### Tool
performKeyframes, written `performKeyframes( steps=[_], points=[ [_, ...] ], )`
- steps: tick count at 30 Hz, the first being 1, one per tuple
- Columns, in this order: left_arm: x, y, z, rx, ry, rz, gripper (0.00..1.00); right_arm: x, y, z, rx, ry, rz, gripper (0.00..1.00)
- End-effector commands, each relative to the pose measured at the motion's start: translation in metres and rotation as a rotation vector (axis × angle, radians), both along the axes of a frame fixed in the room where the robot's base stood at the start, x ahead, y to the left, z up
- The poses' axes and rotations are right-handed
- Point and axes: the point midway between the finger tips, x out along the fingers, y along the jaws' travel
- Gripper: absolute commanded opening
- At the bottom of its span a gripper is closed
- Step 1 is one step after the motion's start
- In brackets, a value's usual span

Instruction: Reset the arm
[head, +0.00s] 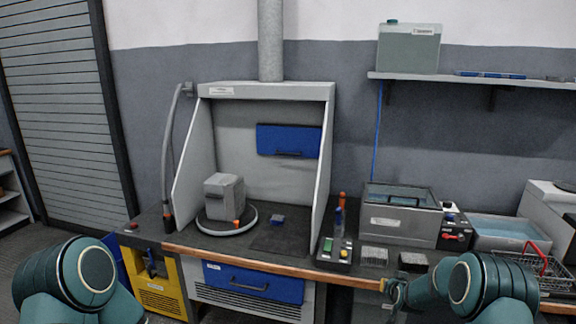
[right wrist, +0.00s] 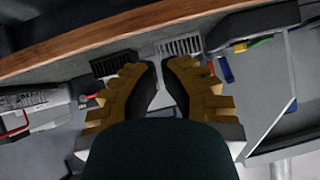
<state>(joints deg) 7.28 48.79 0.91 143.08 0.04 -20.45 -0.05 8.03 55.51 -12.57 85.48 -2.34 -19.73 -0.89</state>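My left arm (head: 75,280) shows at the lower left of the head view as a dark green rounded link; its gripper is outside the picture. My right arm (head: 480,285) comes in at the lower right, bent inward. Its gripper (head: 392,290) is small in the head view, by the wooden front edge of the bench. In the right wrist view my right gripper (right wrist: 158,68) shows two yellow-brown fingers with dark inner pads. A gap is between them, with nothing held in it.
The bench's wooden edge (right wrist: 110,42) runs close beyond the right fingers. A control box (head: 336,252), dark slotted blocks, a lidded grey tank (head: 400,215) and a red-handled wire basket (head: 540,268) stand nearby. A hood (head: 265,90) covers a turntable (head: 226,226) bearing a grey block.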

Motion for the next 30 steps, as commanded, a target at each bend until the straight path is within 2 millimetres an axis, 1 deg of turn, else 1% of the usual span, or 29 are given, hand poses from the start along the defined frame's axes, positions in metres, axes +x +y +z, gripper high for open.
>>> performKeyframes(
  steps=[1,2,3,5,6,8,9,11,12,13,14,15,17,18,21,24,27,30],
  points=[
    [0.000,0.000,0.000,0.000,0.000,0.000,0.58,-0.022,0.018,-0.018,0.032,0.055,0.016,0.00],
    [0.000,0.000,0.000,0.000,0.000,0.000,0.58,-0.035,0.029,-0.028,0.052,0.086,0.025,0.00],
    [0.000,0.000,0.000,0.000,0.000,0.000,0.58,-0.054,0.044,-0.041,0.077,0.131,0.039,0.00],
    [0.000,0.000,0.000,0.000,0.000,0.000,0.58,-0.084,0.067,-0.058,0.115,0.198,0.060,0.00],
    [0.000,0.000,0.000,0.000,0.000,0.000,0.58,-0.105,0.083,-0.068,0.139,0.241,0.075,0.00],
    [0.000,0.000,0.000,0.000,0.000,0.000,0.58,-0.138,0.105,-0.080,0.174,0.306,0.098,0.00],
    [0.000,0.000,0.000,0.000,0.000,0.000,0.58,-0.161,0.119,-0.087,0.196,0.351,0.114,0.00],
    [0.000,0.000,0.000,0.000,0.000,0.000,0.58,-0.196,0.141,-0.094,0.227,0.417,0.139,0.00],
    [0.000,0.000,0.000,0.000,0.000,0.000,0.58,-0.220,0.154,-0.098,0.247,0.461,0.155,0.00],
    [0.000,0.000,0.000,0.000,0.000,0.000,0.58,-0.238,0.163,-0.100,0.261,0.492,0.169,0.00],
    [0.000,0.000,0.000,0.000,0.000,0.001,0.58,-0.256,0.172,-0.101,0.274,0.524,0.182,0.00],
    [0.000,0.000,0.000,0.000,0.000,0.000,0.58,-0.280,0.183,-0.102,0.291,0.564,0.199,0.00],
    [0.000,0.000,0.000,0.000,0.000,0.000,0.58,-0.312,0.198,-0.101,0.313,0.620,0.224,0.00],
    [0.000,0.000,0.000,0.000,0.000,0.000,0.58,-0.332,0.205,-0.100,0.323,0.653,0.238,0.00],
    [0.000,0.000,0.000,0.000,0.000,0.001,0.58,-0.370,0.219,-0.095,0.346,0.718,0.268,0.00],
    [0.000,0.000,0.000,0.000,0.000,0.000,0.58,-0.394,0.226,-0.092,0.357,0.757,0.285,0.00],
    [0.000,0.000,0.000,0.000,0.000,0.000,0.58,-0.403,0.229,-0.090,0.362,0.773,0.292,0.00],
    [0.000,0.000,0.000,0.000,0.000,0.000,0.58,-0.404,0.230,-0.090,0.363,0.775,0.293,0.00]
  ],
)
